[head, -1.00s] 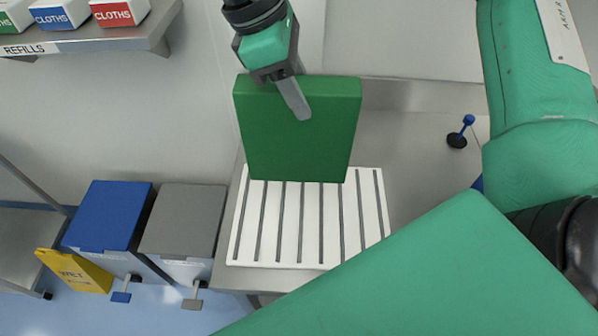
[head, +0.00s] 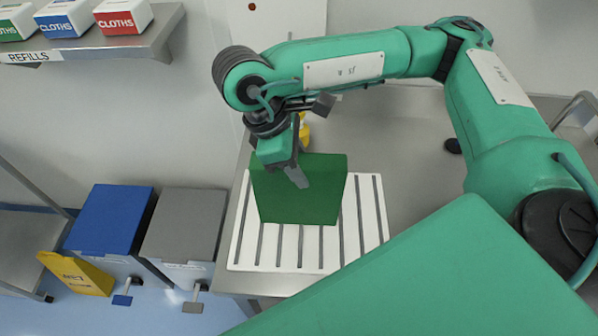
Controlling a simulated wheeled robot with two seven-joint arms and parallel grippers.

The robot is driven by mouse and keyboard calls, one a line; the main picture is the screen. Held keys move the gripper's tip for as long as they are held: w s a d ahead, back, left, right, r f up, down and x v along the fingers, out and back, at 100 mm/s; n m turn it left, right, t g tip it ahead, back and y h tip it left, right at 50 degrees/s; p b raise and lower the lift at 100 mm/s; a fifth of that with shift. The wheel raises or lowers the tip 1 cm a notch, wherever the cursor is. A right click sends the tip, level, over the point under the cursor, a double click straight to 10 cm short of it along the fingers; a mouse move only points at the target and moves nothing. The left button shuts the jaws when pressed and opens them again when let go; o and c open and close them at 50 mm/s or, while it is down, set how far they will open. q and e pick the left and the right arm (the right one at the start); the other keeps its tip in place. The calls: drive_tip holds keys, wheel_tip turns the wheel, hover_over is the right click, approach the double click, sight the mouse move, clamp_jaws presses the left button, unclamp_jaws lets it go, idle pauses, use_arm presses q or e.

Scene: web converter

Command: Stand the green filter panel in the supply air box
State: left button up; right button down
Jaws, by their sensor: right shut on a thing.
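The green filter panel (head: 318,195) is upright over the white slotted rack (head: 365,235) on the steel bench. My right gripper (head: 297,174) is shut on the panel's top edge, with one finger showing on its near face. The panel's bottom edge shows over the middle of the rack's slots. I cannot tell whether it sits in a slot or hangs just above. No box that I can make out as the supply air box shows apart from this rack. My left gripper is out of view.
A yellow object (head: 304,130) stands partly hidden behind my right wrist. A blue-lidded bin (head: 110,218) and a grey-lidded bin (head: 184,222) stand left of the bench, by a yellow wet-floor sign (head: 78,273). A shelf (head: 110,48) with cloth boxes is upper left.

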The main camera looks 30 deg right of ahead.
wheel_tip(320, 180, down, 4)
drive_tip(key=shift+r+p, duration=0.2)
drive_tip(key=shift+p, duration=0.1)
drive_tip(key=shift+f, duration=0.2)
drive_tip(key=c, duration=0.9)
unclamp_jaws()
drive_tip(key=shift+o, duration=0.2)
drive_tip(key=shift+r, duration=0.15)
